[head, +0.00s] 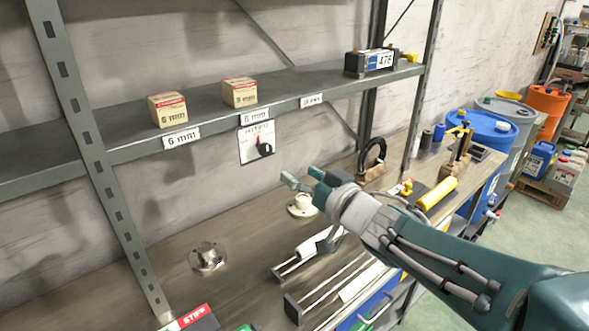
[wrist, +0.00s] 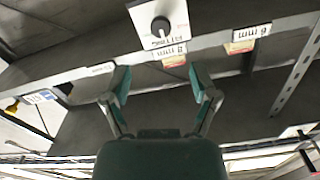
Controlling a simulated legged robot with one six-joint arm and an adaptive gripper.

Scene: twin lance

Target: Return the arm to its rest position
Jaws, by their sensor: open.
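My gripper (head: 302,181) is at the end of my teal arm, which reaches in from the lower right in the head view. It hangs above the workbench (head: 235,221) and in front of the shelf. In the wrist view my gripper (wrist: 158,88) shows its two teal fingers spread wide, with nothing between them. A white panel with a dark knob (wrist: 160,25) appears beyond the fingers; the same panel (head: 256,142) hangs below the shelf edge in the head view. My gripper is apart from it.
A round metal flange (head: 207,257) and a pale flange (head: 302,205) stand on the bench. Metal rods lie at the front. Blue drums (head: 485,140) stand at right.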

